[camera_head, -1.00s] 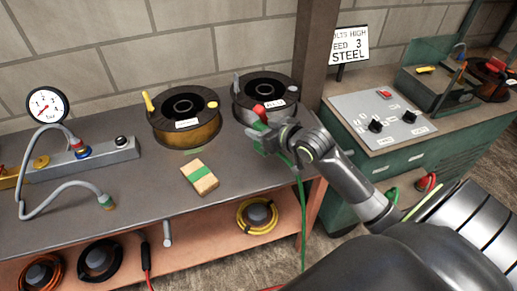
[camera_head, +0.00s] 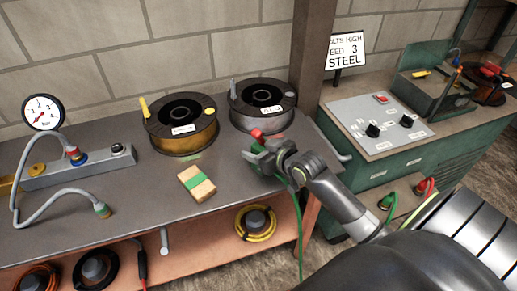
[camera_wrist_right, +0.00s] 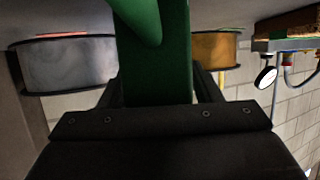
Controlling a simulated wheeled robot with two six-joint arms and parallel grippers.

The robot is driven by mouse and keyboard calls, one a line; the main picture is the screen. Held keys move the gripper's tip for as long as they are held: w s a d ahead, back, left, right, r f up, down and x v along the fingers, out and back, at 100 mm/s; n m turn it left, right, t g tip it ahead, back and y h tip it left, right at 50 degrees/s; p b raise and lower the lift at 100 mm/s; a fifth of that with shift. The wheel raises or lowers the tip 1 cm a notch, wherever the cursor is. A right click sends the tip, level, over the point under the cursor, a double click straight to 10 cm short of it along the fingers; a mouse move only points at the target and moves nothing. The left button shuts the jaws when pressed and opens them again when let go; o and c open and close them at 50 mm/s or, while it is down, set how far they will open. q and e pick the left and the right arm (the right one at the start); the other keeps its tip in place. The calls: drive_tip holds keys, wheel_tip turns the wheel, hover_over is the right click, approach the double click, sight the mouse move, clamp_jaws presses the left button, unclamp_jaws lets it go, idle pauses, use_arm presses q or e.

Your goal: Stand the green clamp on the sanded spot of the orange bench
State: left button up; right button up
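The green clamp (camera_head: 256,147), with a red end and a green cable hanging from it, is in my right gripper (camera_head: 262,157). In the right wrist view the clamp's green body (camera_wrist_right: 155,75) stands between the two dark fingers, which are shut on it. The gripper holds it over the right part of the orange bench's grey top (camera_head: 125,180), in front of the dark-rimmed spool. The clamp's lower part is hidden by the gripper, so I cannot tell whether it touches the top. I cannot clearly make out the sanded spot. My left gripper is not in view.
A yellow wire spool (camera_head: 182,135) and a grey wire spool (camera_head: 263,118) stand at the back. A sanding block (camera_head: 197,184) lies left of the gripper. A pressure gauge (camera_head: 43,112) is at left. A post (camera_head: 309,70) rises behind, and a green cabinet (camera_head: 400,165) stands at right.

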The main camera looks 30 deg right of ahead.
drive_tip(key=shift+o, duration=0.7)
drive_tip(key=shift+r, duration=0.1)
drive_tip(key=shift+r, duration=0.15)
drive_tip(key=p+v, duration=0.1)
drive_tip(key=v, duration=1.1)
